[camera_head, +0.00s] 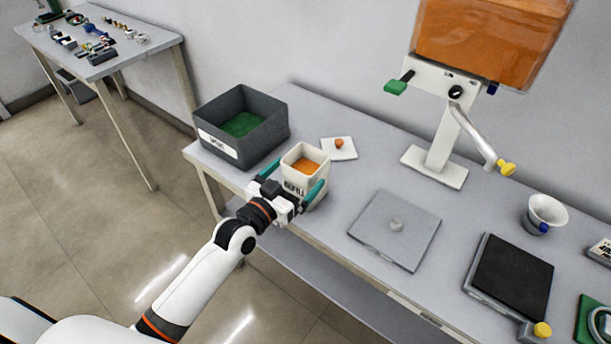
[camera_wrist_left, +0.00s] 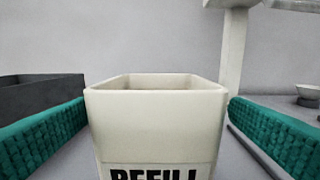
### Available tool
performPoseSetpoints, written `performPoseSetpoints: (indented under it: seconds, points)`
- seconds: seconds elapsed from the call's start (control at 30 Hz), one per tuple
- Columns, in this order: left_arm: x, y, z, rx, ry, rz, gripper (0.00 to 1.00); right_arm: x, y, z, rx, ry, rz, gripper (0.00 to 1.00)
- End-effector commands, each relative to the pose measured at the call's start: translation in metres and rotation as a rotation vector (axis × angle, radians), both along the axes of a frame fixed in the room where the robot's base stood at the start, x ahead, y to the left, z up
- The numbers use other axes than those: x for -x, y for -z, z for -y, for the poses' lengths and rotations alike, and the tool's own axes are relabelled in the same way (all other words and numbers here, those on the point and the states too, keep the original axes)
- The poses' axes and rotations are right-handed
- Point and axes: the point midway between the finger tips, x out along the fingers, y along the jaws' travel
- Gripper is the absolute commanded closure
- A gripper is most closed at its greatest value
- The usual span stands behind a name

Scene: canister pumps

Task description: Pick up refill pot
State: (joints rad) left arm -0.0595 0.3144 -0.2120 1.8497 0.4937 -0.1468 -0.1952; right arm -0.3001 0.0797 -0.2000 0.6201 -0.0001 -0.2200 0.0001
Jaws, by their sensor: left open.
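The refill pot (camera_head: 303,162) is a cream, square, open-topped pot with orange contents and black lettering. It stands upright on the grey table near its front left edge. In the left wrist view the pot (camera_wrist_left: 155,120) fills the middle, with part of the word REFILL showing. My left gripper (camera_head: 292,190) is open, with one teal finger on each side of the pot. In the left wrist view a gap shows between the pot and the right finger, and the left finger is close to the pot's side. My right gripper is not in view.
A dark grey bin (camera_head: 240,125) with green contents stands left of the pot. A white lid (camera_head: 339,148) with an orange knob lies behind it. A grey plate (camera_head: 396,229) lies to the right. A stand (camera_head: 436,165) holds an orange tank (camera_head: 490,40).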

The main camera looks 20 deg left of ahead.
Motion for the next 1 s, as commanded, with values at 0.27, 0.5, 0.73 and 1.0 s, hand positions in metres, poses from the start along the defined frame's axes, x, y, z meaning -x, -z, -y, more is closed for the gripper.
performPoseSetpoints:
  seconds: [0.27,0.5,0.73,1.0]
  points:
    - [-0.039,-0.006,0.010,0.001,0.000,0.001,0.00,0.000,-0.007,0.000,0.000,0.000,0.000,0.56]
    - [-0.046,-0.005,0.012,0.000,0.000,0.000,0.00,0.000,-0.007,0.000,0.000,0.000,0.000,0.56]
    - [-0.046,-0.005,0.012,0.000,0.000,0.000,0.23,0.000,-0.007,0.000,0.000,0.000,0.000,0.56]
    - [-0.046,-0.007,0.012,0.002,-0.001,0.005,0.57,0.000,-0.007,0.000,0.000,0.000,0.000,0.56]
